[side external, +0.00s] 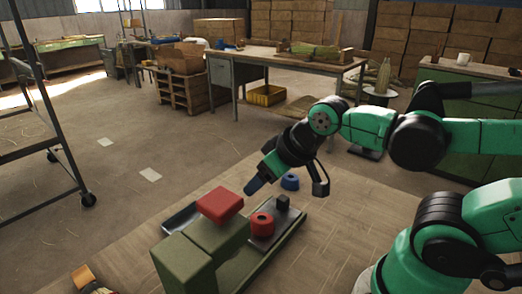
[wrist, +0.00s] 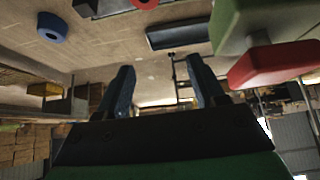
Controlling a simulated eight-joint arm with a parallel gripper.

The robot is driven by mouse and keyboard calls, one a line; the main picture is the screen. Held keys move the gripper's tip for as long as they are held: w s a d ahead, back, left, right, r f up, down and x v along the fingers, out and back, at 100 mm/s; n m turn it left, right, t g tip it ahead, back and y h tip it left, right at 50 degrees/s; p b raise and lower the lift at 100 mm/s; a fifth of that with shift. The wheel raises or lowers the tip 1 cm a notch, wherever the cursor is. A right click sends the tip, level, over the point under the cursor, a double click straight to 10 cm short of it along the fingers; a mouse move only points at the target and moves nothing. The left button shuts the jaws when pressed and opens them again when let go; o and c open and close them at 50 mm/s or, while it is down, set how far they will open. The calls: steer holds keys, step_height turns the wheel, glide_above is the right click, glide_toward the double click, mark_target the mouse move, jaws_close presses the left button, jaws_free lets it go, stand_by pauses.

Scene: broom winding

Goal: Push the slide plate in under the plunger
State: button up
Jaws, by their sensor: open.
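The slide plate (side external: 258,241) is a dark grey plate on the green base of the press (side external: 220,236). A red ring (side external: 262,225) and a small black block (side external: 283,202) stand on it; the plate also shows at the top edge of the wrist view (wrist: 100,8). The plunger's red head (side external: 220,204) is above the green press arm, and a pale stem below it shows in the wrist view (wrist: 258,38). The plunger's lower end is hidden. My gripper (wrist: 162,84) is open and empty, above and behind the plate, near the red head and touching nothing I can see.
A blue ring (side external: 290,182) lies on the table (side external: 330,222) beyond the plate. A dark shallow tray (side external: 180,218) sits left of the press. An orange-ended object (side external: 84,277) is at the front left. The table right of the press is clear.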

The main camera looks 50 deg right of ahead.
mark_target(283, 197)
steer(key=d+f+g, duration=0.1)
steer(key=d+g, duration=0.1)
steer(key=w+d+f+g, duration=0.1)
steer(key=d+f+g, duration=0.1)
steer(key=d, duration=0.1)
steer(key=d+f+g, duration=0.2)
steer(key=d, duration=0.1)
steer(key=shift+w+d+f+g, duration=0.1)
steer(key=shift+w+g, duration=0.1)
steer(key=shift+g, duration=0.1)
steer(key=shift+d+f, duration=0.15)
steer(key=shift+f, duration=2.85)
jaws_close()
